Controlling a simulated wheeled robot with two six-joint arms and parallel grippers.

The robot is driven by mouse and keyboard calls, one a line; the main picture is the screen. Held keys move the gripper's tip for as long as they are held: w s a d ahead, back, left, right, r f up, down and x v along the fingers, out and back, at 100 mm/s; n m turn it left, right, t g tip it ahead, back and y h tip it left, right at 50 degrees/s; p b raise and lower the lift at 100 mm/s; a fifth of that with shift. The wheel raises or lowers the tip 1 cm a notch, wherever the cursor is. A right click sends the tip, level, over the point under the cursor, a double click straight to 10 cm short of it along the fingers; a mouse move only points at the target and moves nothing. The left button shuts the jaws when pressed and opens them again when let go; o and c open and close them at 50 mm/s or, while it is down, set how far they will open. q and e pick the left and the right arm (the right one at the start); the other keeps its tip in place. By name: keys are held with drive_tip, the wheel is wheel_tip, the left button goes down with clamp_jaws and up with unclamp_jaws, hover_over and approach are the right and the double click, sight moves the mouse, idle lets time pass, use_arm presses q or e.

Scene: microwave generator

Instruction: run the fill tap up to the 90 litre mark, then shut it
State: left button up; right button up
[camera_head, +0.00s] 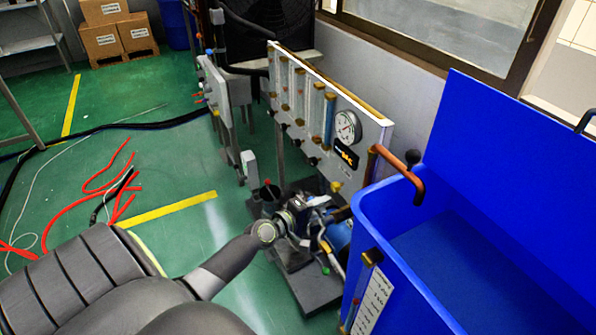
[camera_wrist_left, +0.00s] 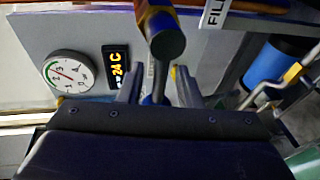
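The open blue tank (camera_head: 362,205) stands at the right, with a sight gauge (camera_head: 372,256) and a numbered white plate (camera_head: 372,300) on its near side. Its markings and level are too small to read. A copper spout (camera_head: 395,163) hooks over its rim. In the left wrist view, a dark round-ended handle with an orange part (camera_wrist_left: 167,42) stands near a white FILL label (camera_wrist_left: 213,12). My left gripper (camera_head: 326,212) is beside the panel's lower end. Its fingers (camera_wrist_left: 158,88) are apart, with the handle just beyond them; contact is unclear. My right gripper is out of view.
The instrument panel (camera_head: 378,137) carries tubes, a dial (camera_head: 347,126) and a display (camera_wrist_left: 117,65) reading 24 C. A pump with a blue motor (camera_head: 340,236) sits close below my gripper. Red hose (camera_head: 110,190) lies on the green floor at the left.

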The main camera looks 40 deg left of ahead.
use_arm(q)
drive_tip(key=b+v, duration=0.2)
drive_tip(key=v, duration=1.4)
drive_tip(key=shift+s+r, duration=0.2)
drive_tip(key=shift+s, duration=0.15)
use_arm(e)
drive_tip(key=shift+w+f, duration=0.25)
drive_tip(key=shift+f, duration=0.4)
use_arm(q)
drive_tip(key=shift+a, duration=0.1)
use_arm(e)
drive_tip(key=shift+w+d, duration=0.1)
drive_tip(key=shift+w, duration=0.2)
